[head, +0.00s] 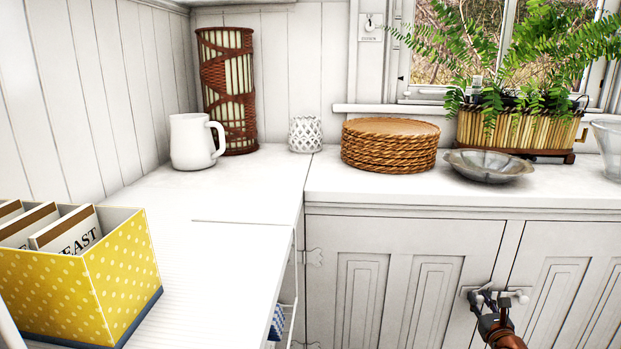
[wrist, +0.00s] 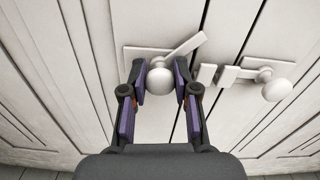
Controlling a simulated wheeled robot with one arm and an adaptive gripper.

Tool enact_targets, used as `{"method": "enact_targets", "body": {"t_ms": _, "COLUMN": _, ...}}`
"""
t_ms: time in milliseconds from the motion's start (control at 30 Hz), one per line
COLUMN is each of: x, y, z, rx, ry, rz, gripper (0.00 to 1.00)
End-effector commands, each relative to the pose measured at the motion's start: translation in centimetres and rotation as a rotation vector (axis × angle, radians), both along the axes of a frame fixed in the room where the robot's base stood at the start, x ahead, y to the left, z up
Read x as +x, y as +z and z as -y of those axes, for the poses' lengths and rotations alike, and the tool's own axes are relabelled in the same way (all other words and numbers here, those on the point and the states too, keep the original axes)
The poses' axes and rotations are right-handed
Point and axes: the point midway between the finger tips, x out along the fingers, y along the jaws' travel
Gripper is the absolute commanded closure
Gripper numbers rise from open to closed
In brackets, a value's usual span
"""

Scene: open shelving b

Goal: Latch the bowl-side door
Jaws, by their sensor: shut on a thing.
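The pewter bowl (head: 488,165) stands on the counter above the cabinet doors, mostly over the left door (head: 400,270). This door carries a white latch with a round knob (wrist: 159,82) and a lever (wrist: 184,48). The lever slants up to the right, its tip near the dark seam and above the small catch (wrist: 207,73) on the centre strip. My gripper (wrist: 160,67) is shut on the latch knob, one finger on each side. In the head view my gripper (head: 487,295) covers part of this latch. The left door looks flush or nearly flush.
The right door (head: 565,275) has its own latch knob (wrist: 278,89), its lever lying about level into a catch (wrist: 228,75). Woven placemats (head: 390,146) and a fern planter (head: 520,130) stand on the counter. A yellow dotted box (head: 95,285) is at left.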

Motion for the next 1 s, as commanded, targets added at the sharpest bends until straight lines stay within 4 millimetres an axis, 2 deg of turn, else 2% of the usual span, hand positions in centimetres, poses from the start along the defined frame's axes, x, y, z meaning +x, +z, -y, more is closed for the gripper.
{"method": "enact_targets", "body": {"t_ms": 267, "x": 0.01, "y": 0.29, "z": 0.10, "rx": 0.062, "ry": -0.003, "rz": 0.006, "gripper": 1.00}}
{"method": "enact_targets", "body": {"t_ms": 1000, "x": 0.03, "y": 0.18, "z": -0.02, "rx": 0.762, "ry": 0.001, "rz": 0.068, "gripper": 1.00}}
